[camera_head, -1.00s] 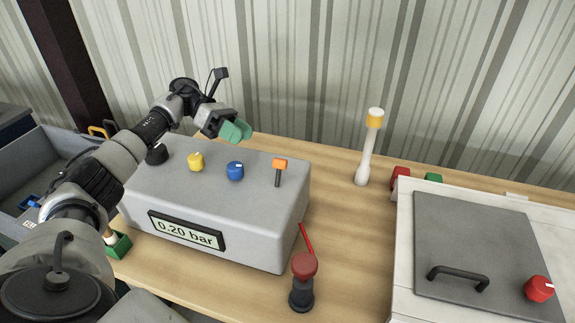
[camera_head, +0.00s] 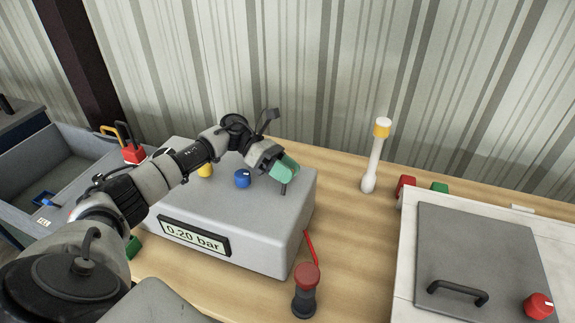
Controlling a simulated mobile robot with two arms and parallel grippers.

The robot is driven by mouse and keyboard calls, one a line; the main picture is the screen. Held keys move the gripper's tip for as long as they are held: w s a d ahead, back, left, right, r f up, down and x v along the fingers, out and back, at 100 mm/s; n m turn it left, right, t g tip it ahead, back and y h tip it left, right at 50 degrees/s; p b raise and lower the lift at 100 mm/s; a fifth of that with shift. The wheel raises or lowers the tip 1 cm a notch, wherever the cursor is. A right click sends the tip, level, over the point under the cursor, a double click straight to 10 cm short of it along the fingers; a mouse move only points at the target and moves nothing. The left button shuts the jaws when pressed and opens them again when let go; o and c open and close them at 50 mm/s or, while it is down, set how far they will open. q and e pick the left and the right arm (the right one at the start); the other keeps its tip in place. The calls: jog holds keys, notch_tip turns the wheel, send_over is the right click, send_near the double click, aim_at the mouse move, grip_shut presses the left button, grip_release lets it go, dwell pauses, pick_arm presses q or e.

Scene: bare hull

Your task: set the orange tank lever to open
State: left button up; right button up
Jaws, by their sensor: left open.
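The orange tank lever stands on top of the grey control box (camera_head: 255,225), near its right end. Only its dark stem (camera_head: 284,189) shows; its orange head is hidden behind my left gripper. My left gripper (camera_head: 286,168), with green fingers, is open and lies over the lever's head in this view. I cannot tell whether it touches the lever or has it between the fingers. My right gripper is not in view.
A blue knob (camera_head: 243,178) and a yellow knob (camera_head: 205,170) sit left of the lever. A red plunger (camera_head: 306,277) stands before the box. A white post with yellow band (camera_head: 382,128) and a lidded white case (camera_head: 408,235) stand to the right.

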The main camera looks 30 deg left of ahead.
pick_arm(q)
grip_shut()
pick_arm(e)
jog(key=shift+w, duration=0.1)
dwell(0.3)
